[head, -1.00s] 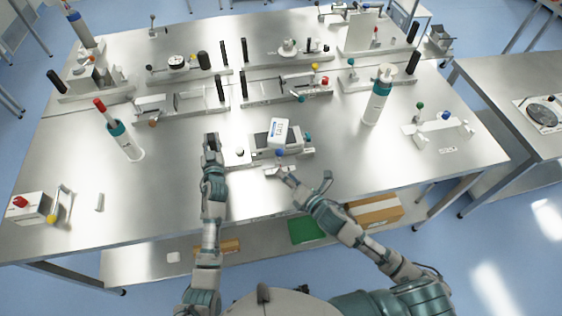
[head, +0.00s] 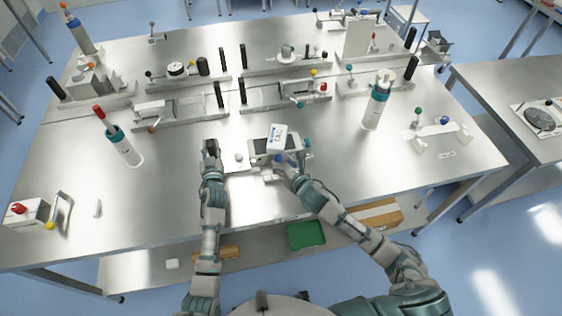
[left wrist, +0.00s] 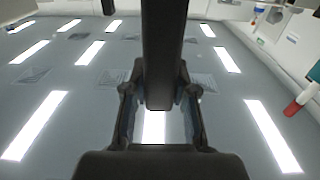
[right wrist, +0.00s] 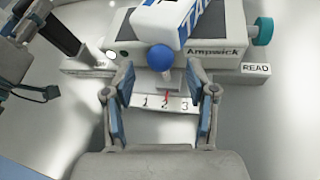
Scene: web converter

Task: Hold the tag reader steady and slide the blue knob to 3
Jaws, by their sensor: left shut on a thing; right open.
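The tag reader (right wrist: 215,52) is a pale box marked "Ampwick" on a base with a "READ" tab; it sits mid-table in the head view (head: 262,147). Its blue knob (right wrist: 160,57) stands on a slider above the scale (right wrist: 160,103) with 1, 2 and 3. The red pointer is at about 2. My right gripper (right wrist: 164,105) is open, its fingers on either side of the slider's front, apart from the knob. My left gripper (left wrist: 157,118) is shut on the black upright handle (left wrist: 160,50) at the reader's left end.
A white tagged block (right wrist: 180,18) rests on top of the reader. A teal knob (right wrist: 263,32) is at its right side. Bottles in holders stand left (head: 125,148) and right (head: 375,105). Fixtures line the table's back.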

